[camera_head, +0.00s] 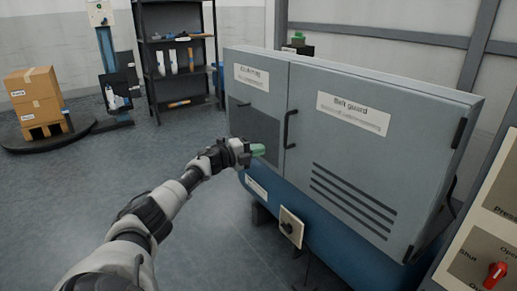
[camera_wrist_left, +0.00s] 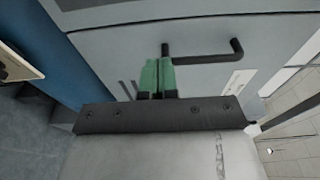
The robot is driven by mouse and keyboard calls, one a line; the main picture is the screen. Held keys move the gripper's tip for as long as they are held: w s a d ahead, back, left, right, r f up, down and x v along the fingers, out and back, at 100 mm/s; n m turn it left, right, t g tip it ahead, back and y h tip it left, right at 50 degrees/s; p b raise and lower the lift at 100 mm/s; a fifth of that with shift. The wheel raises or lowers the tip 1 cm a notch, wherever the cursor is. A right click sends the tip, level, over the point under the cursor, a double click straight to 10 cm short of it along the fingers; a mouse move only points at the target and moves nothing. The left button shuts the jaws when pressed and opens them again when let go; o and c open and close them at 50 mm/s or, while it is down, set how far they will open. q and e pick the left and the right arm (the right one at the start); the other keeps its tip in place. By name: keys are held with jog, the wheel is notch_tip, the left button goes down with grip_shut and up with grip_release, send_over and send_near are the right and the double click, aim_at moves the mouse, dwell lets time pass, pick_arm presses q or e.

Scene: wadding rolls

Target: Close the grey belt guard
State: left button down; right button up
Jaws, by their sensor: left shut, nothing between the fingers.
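The grey belt guard (camera_head: 390,160) is a wide door with a "Belt guard" label and dark louvre slots, on the right of the cabinet front in the head view. Its left edge looks about flush with the neighbouring panel; a small gap cannot be ruled out. Its black bar handle (camera_head: 290,130) is near that edge. My left gripper (camera_head: 258,150), with green fingertips, is shut and empty, left of and below the handle. In the left wrist view the fingertips (camera_wrist_left: 157,76) overlap one end of a black handle (camera_wrist_left: 205,58); contact is unclear. My right gripper is not in view.
A labelled left panel (camera_head: 252,78) with a dark mesh adjoins the guard. A switch box (camera_head: 291,228) juts out below. A control panel with a red knob (camera_head: 495,275) stands at lower right.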

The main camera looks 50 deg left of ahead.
pick_arm(q)
jog(key=s+a, duration=0.6)
jog(key=a, duration=0.2)
jog(key=shift+b, duration=0.35)
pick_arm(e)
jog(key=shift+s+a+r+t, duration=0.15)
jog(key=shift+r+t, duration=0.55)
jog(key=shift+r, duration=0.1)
